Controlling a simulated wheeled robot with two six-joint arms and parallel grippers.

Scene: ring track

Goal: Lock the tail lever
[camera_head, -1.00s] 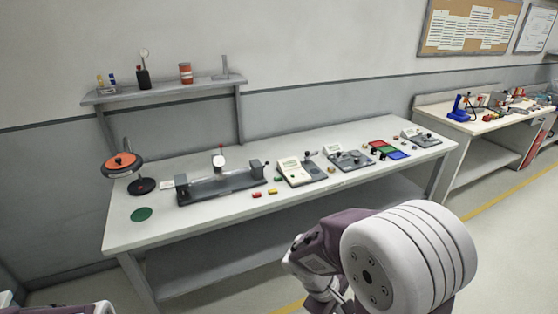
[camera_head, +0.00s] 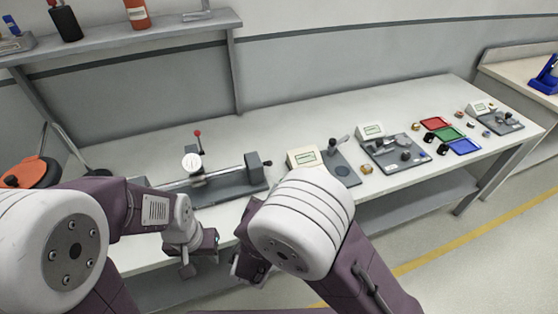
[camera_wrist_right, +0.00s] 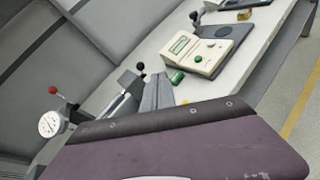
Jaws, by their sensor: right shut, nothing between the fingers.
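The bench fixture has a long grey bed (camera_head: 240,187) on the table. Its right end block (camera_head: 252,166), the tail, carries a small lever with a black ball knob (camera_head: 267,163). In the right wrist view the black knob (camera_wrist_right: 140,66) stands above the end block. A round dial gauge (camera_head: 192,163) stands mid-bed beside a red-knobbed post (camera_head: 198,134). My left gripper (camera_head: 188,268) is low in front of the fixture; its jaw opening is unclear. My right gripper (camera_head: 240,268) is shut and empty, in front of the table edge, apart from the lever.
A white meter box (camera_head: 303,159) and a grey plate with a lever (camera_head: 340,166) stand right of the fixture. Further right are another device (camera_head: 395,153) and coloured trays (camera_head: 450,133).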

